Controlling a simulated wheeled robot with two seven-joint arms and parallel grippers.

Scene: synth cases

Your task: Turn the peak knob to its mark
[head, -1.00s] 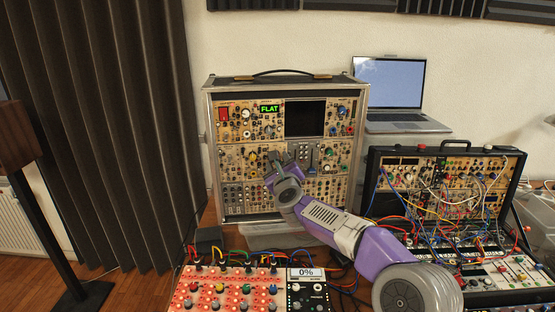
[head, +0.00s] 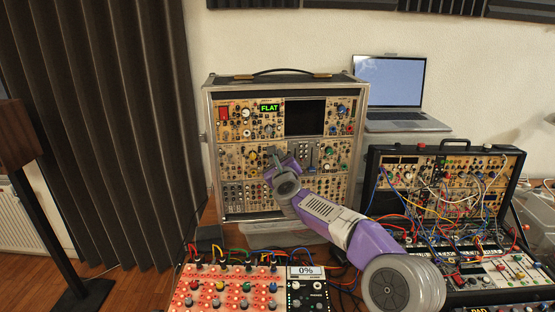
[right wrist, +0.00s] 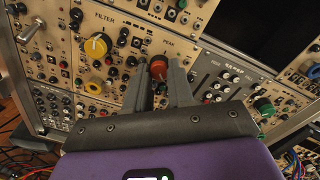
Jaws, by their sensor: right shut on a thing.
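The peak knob (right wrist: 159,66) is a round orange-red knob under the printed word PEAK on the tan panel. In the right wrist view it sits between the two grey fingers of my right gripper (right wrist: 161,72), which is shut on it. Its pointer and mark cannot be made out. In the head view my right gripper (head: 275,160) reaches the middle of the upright synth case (head: 207,150) and hides the knob there. My left gripper is not in view.
A yellow knob (right wrist: 98,45) under FILTER is left of the fingers. Slider controls (right wrist: 218,88) and a green knob (right wrist: 264,107) lie to the right. A cabled synth case (head: 445,160), a laptop (head: 400,126) and a red-lit controller (head: 228,271) stand around.

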